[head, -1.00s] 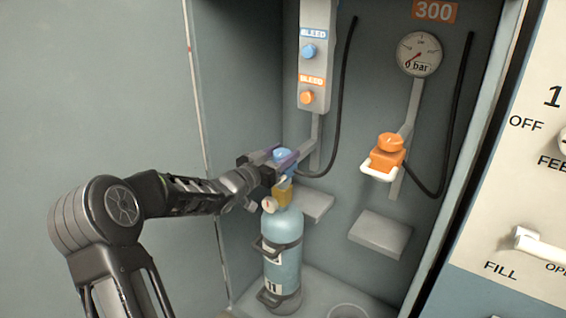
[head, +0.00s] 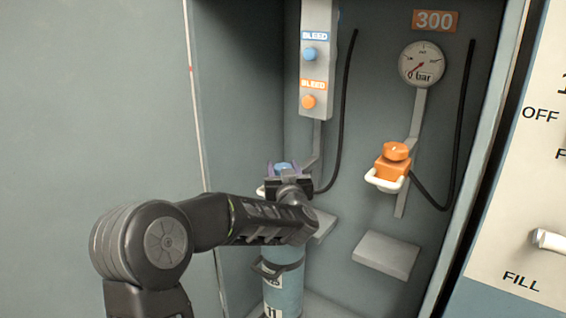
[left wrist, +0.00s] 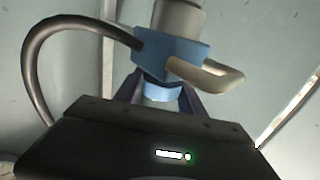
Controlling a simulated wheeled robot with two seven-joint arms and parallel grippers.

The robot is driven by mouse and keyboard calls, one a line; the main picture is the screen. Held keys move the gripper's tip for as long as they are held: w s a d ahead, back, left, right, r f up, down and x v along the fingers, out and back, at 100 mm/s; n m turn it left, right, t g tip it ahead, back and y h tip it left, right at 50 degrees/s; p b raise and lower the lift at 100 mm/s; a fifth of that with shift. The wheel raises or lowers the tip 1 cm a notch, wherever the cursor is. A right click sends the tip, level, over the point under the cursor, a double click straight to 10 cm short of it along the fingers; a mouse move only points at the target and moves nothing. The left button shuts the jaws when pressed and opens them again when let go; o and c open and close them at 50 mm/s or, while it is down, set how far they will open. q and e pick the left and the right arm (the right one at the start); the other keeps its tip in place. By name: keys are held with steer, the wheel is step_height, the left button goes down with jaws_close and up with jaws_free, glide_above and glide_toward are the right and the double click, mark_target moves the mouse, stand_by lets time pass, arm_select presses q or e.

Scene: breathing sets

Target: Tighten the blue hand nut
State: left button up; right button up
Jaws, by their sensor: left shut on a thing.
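The blue hand nut (head: 283,168) shows as a small blue patch between the fingertips of my left gripper (head: 284,171), in front of the cabinet's back wall. In the left wrist view the nut (left wrist: 160,94) sits between the two dark fingers, against a blue connector block (left wrist: 172,56) with a beige bail handle. My left gripper is shut on the nut. In the head view my wrist hides most of the connector and the valve on top of the light blue cylinder (head: 285,288). My right gripper is not in view.
An orange connector with an orange knob (head: 396,151) hangs to the right, below a gauge (head: 422,64) reading about 0 bar. Bleed knobs, blue (head: 309,54) and orange (head: 308,102), are above. Black hoses hang nearby. A grey shelf (head: 386,254) stands at lower right.

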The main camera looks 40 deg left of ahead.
arm_select(q)
steer(key=shift+w+d+r+n+g+y+p, duration=0.2)
steer(key=shift+r+n+g+y+p, duration=0.15)
steer(key=shift+g+y+p, duration=0.2)
steer(key=shift+f+n+g+y+p, duration=0.2)
steer(key=shift+n+g+y+p, duration=0.25)
steer(key=shift+n+g+y, duration=0.55)
steer(key=n+g+y, duration=0.1)
steer(key=n+g, duration=0.1)
steer(key=n+g+y, duration=0.1)
steer(key=n+g, duration=0.1)
steer(key=g, duration=0.1)
steer(key=shift+s+a+g+p, duration=0.1)
steer(key=shift+s+g+p, duration=0.05)
steer(key=shift+g+p, duration=0.25)
steer(key=shift+a+n+g+y, duration=0.1)
steer(key=shift+n+g+y, duration=0.15)
steer(key=shift+n+g, duration=0.35)
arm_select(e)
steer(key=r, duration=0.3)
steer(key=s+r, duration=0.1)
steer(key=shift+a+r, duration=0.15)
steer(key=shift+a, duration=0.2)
arm_select(q)
steer(key=shift+s+g, duration=0.1)
steer(key=shift+g, duration=0.15)
steer(key=shift+a, duration=0.1)
steer(key=o, duration=1.4)
steer(key=shift+c, duration=0.2)
steer(key=shift+f, duration=0.1)
